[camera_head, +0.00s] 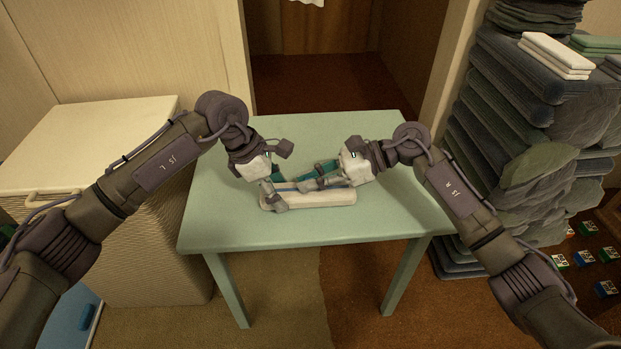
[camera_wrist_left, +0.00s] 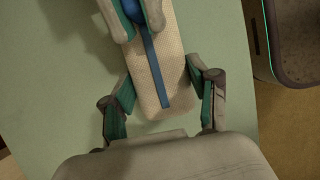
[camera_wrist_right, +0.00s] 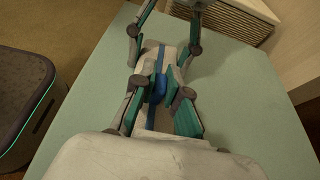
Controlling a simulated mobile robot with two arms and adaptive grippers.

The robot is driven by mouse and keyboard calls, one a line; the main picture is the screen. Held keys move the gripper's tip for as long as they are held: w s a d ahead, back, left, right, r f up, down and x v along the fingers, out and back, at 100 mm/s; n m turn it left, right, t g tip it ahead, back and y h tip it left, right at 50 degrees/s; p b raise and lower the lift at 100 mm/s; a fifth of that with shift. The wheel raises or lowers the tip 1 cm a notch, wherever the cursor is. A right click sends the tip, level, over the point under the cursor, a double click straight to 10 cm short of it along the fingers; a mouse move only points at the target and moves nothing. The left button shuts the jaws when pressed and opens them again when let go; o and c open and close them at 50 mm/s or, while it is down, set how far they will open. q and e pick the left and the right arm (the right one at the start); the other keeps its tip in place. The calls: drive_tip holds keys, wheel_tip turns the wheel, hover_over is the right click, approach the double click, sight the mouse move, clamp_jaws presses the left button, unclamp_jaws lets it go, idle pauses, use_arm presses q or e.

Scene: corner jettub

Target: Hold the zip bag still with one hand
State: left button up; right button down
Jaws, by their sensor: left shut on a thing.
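The zip bag (camera_head: 330,199) is a long pale pouch lying on the green table, with a blue zip strip (camera_wrist_left: 157,75) along its top. My left gripper (camera_head: 274,195) is shut across the bag near its left end. In the left wrist view its fingers (camera_wrist_left: 163,98) stand on both sides of the bag. My right gripper (camera_head: 306,184) is over the bag farther along. In the right wrist view its fingers (camera_wrist_right: 157,92) flank the blue zip slider (camera_wrist_right: 158,87). Whether they press on it I cannot tell. My grippers partly hide the bag in the head view.
The green table (camera_head: 225,215) is otherwise bare, with free room around the bag. A pale wicker hamper (camera_head: 120,120) stands to the left. A tall stack of dark folded cloths (camera_head: 500,130) stands to the right, with small boxes (camera_head: 585,260) on a shelf.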

sight(340, 187)
drive_tip(key=shift+d, duration=0.1)
drive_tip(key=d, duration=0.6)
drive_tip(key=shift+a, duration=0.1)
drive_tip(key=c, duration=1.2)
unclamp_jaws()
drive_tip(key=shift+o, duration=0.2)
drive_tip(key=v, duration=1.2)
